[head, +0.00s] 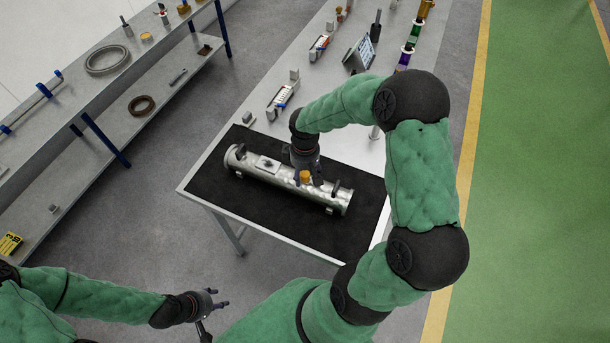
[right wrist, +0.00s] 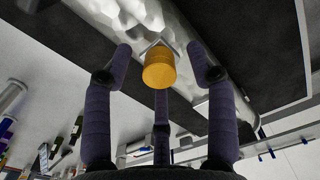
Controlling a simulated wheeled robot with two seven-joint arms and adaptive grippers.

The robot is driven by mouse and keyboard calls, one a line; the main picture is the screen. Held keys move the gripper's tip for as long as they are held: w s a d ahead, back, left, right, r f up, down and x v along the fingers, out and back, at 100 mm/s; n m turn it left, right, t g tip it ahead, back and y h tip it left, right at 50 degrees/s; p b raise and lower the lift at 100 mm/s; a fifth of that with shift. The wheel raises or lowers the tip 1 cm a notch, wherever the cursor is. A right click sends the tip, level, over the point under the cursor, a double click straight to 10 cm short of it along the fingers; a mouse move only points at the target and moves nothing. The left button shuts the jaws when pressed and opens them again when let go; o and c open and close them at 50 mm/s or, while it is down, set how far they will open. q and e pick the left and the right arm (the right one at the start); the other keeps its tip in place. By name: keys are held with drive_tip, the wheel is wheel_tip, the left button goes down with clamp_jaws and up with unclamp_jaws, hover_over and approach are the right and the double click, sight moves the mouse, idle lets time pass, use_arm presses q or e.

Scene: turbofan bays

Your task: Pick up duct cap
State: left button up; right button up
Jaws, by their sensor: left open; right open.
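The duct cap, an orange-yellow round piece (head: 305,177), stands on the silver duct (head: 268,182), which lies on a black mat (head: 215,187) on the table. My right gripper (head: 308,180) is over the duct at the cap. In the right wrist view, the cap (right wrist: 159,70) sits between the spread dark fingers of the right gripper (right wrist: 162,75), which is open; I see no clear contact. The cap's far side is hidden. My left gripper (head: 220,298) is open and empty, low at the left, away from the table.
The table's back part holds small fixtures (head: 280,100), a tilted screen (head: 360,54) and coloured parts (head: 404,58). A grey shelf unit (head: 60,105) with rings stands at the left. The floor between shelf and table is free.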

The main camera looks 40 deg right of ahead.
sight(305, 173)
drive_tip(key=c, duration=0.9)
drive_tip(key=shift+r, duration=0.1)
drive_tip(key=shift+c, duration=0.2)
drive_tip(key=shift+r, duration=0.45)
wheel_tip(305, 173, up, 2)
drive_tip(key=shift+r, duration=0.1)
drive_tip(key=s+a+r+p, duration=0.1)
drive_tip(key=s+a+r, duration=0.4)
drive_tip(key=a+r, duration=0.4)
drive_tip(key=a, duration=0.4)
drive_tip(key=shift+r, duration=0.4)
drive_tip(key=shift+s, duration=0.1)
